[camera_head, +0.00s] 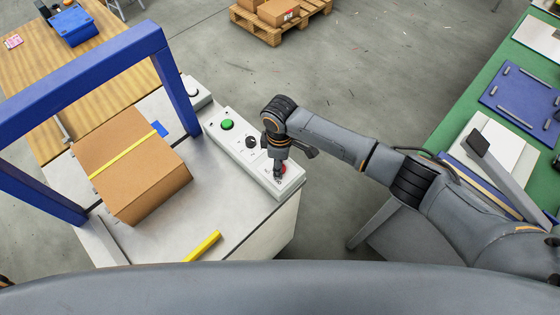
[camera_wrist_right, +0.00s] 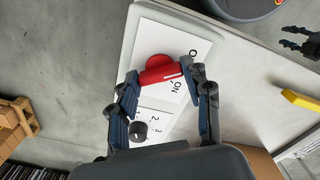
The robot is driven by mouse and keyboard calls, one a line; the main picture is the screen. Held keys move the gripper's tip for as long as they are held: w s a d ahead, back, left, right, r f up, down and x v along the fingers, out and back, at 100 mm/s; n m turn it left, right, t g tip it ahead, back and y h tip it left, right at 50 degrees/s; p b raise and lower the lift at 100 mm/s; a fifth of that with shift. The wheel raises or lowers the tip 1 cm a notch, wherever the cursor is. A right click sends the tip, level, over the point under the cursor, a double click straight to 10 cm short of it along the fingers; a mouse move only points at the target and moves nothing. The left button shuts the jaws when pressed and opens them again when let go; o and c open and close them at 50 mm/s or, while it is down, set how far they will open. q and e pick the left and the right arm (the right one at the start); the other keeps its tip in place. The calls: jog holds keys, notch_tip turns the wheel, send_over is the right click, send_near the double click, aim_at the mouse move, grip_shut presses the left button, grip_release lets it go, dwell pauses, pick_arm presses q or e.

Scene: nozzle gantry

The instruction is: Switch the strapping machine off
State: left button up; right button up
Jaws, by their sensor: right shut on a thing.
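The strapping machine has a blue arch (camera_head: 95,65) and a light grey control box (camera_head: 222,139) along its right side. A red rotary switch (camera_wrist_right: 158,69) sits on the white plate at the box's near end, mostly hidden in the head view. My right gripper (camera_wrist_right: 160,74) is shut on its handle, one finger at each end. In the right wrist view a white mark on the handle points between the "O" and "ON" labels, nearer "ON". My left gripper (camera_wrist_right: 292,39) shows at the right wrist view's edge, apart from the machine's controls, its fingers spread.
A green button (camera_head: 227,124) and a black knob (camera_head: 251,142) are on the same box. A cardboard box (camera_head: 135,175) with a yellow strap lies under the arch. A yellow bar (camera_head: 202,246) is on the machine top. A pallet (camera_head: 270,30) stands behind on open floor.

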dwell(0.4)
jog(key=o, duration=1.2)
jog(key=shift+c, duration=0.2)
notch_tip(320, 180, up, 12)
